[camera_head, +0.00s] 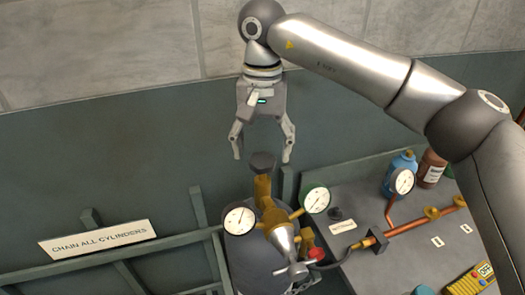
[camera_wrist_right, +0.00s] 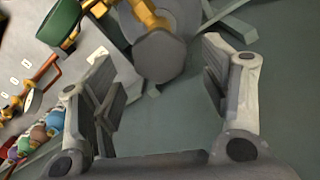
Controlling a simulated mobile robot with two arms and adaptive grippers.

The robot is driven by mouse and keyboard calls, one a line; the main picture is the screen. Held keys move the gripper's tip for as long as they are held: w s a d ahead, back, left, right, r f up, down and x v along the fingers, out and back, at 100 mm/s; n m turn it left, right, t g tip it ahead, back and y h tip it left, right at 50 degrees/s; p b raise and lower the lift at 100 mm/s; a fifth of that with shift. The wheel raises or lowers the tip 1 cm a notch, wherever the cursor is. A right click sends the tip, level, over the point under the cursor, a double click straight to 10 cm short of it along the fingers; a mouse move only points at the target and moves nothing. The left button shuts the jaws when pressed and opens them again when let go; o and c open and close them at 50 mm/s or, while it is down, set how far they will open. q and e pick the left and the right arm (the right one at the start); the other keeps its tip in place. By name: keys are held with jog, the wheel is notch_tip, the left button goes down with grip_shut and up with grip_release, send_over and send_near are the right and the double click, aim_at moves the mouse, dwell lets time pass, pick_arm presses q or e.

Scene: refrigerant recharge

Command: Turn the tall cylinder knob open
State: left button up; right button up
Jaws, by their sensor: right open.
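The tall cylinder (camera_head: 243,258) stands at the bottom centre of the head view, its lower part out of frame. A brass valve with two dials sits on its top. The dark grey knob (camera_head: 262,161) is at the far end of the brass stem (camera_head: 264,188). In the right wrist view the knob (camera_wrist_right: 158,57) shows as a faceted grey disc beyond the fingers. My right gripper (camera_head: 262,157) points down with its fingers spread, one on each side of the knob in the head view. In the wrist view (camera_wrist_right: 160,78) nothing is between the pads. My left gripper is not in view.
A grey bench (camera_head: 375,235) on the right carries a copper pipe (camera_head: 415,230), a blue bottle (camera_head: 400,170), a brown bottle (camera_head: 431,168) and a yellow meter (camera_head: 468,281). A green rack (camera_head: 110,262) with a sign (camera_head: 97,239) is at left. A wall stands behind.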

aim_at(263, 159)
notch_tip(263, 159, up, 10)
dwell(0.3)
